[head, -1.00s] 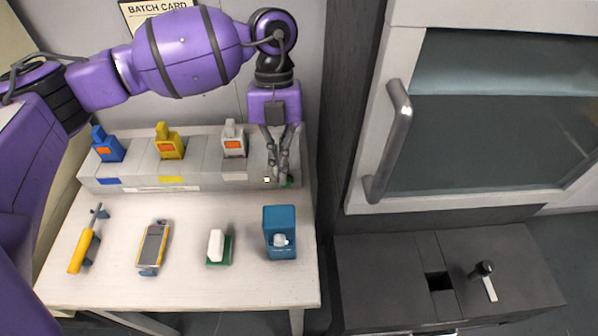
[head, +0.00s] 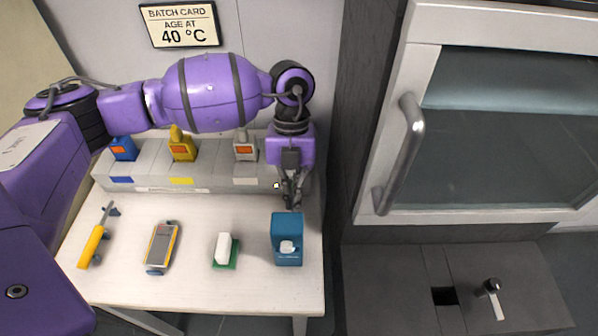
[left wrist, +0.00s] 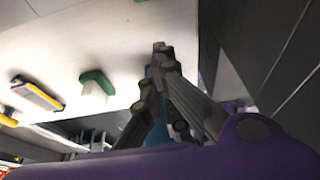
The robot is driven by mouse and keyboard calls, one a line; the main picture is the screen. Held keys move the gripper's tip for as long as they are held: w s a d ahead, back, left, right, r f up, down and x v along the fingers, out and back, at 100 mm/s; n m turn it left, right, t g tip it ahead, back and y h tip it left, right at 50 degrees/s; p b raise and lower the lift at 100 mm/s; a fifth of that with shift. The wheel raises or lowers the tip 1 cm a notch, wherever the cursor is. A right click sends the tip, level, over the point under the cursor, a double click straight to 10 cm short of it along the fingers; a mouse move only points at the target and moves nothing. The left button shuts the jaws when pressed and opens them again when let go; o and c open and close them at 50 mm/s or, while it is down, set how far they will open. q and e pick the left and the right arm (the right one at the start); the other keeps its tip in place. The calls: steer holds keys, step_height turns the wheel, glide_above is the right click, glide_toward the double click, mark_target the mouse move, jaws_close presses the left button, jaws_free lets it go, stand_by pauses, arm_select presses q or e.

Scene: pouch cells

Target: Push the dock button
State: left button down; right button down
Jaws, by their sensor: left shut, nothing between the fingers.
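The grey dock (head: 150,180) stands along the back of the white table, with blue, yellow and white-grey units in its bays. A small lit white spot (head: 277,185) shows on its front at the right end. My left gripper (head: 291,204) is shut and empty, pointing down in front of the dock's right end. It covers that part of the dock, and no button shows clearly there. In the left wrist view the shut fingertips (left wrist: 160,48) are over the white table top; contact cannot be told. My right gripper is not in view.
On the table are a yellow-handled tool (head: 91,245), a yellow-grey meter (head: 161,247), a white block on a green base (head: 224,249) and a blue box (head: 287,240). A glass-door cabinet (head: 400,150) stands right. A batch card (head: 180,25) reads 40 °C.

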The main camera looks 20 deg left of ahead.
arm_select(q)
steer(key=x, duration=0.3)
steer(key=shift+w+a, duration=0.1)
steer(key=shift+w, duration=0.1)
steer(key=shift+w+a, duration=0.15)
steer(key=shift+w, duration=0.45)
steer(key=shift+w+a, duration=0.15)
steer(key=shift+w, duration=0.45)
steer(key=shift+w+a, duration=0.15)
steer(key=shift+w, duration=0.35)
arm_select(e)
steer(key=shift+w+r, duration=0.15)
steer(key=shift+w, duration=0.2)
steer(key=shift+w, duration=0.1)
